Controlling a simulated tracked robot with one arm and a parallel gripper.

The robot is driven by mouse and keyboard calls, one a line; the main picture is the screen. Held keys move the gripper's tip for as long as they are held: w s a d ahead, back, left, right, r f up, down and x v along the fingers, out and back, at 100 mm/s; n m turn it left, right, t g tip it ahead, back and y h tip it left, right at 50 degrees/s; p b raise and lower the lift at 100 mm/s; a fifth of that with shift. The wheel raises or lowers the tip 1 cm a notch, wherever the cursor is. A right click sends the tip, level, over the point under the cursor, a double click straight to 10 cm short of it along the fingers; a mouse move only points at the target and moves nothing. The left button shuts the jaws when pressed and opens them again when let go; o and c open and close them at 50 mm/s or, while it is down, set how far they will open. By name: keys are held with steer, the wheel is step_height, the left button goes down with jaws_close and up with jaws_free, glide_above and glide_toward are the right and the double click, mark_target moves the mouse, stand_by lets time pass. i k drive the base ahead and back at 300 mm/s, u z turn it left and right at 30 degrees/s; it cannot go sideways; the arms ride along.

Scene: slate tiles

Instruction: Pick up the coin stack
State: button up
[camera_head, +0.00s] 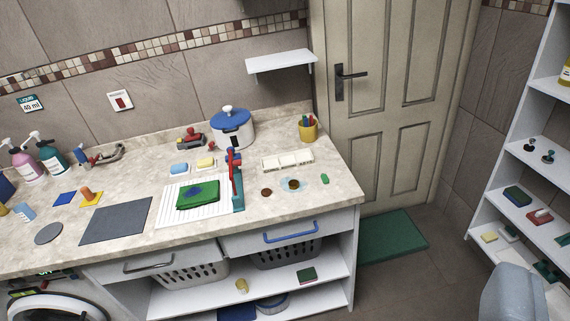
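A small, low, brown round thing (266,192) lies near the front of the counter, right of centre. It looks like the coin stack, but it is too small for me to make out single coins. My gripper's fingers are not in view. A smooth pale blue-grey shape (513,292) fills the lower right corner; it may be part of my own arm.
A red and teal upright tool (236,184) stands left of the brown round thing, beside a green cloth (198,195). Behind are a white sectioned tray (287,161), a yellow cup (308,131) and a white pot (233,133). Below are a blue drawer handle (290,237) and an open shelf (316,287).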

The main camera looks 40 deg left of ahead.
mark_target(293, 184)
steer(key=u, duration=0.65)
steer(key=i, duration=1.15)
steer(key=u, duration=0.8)
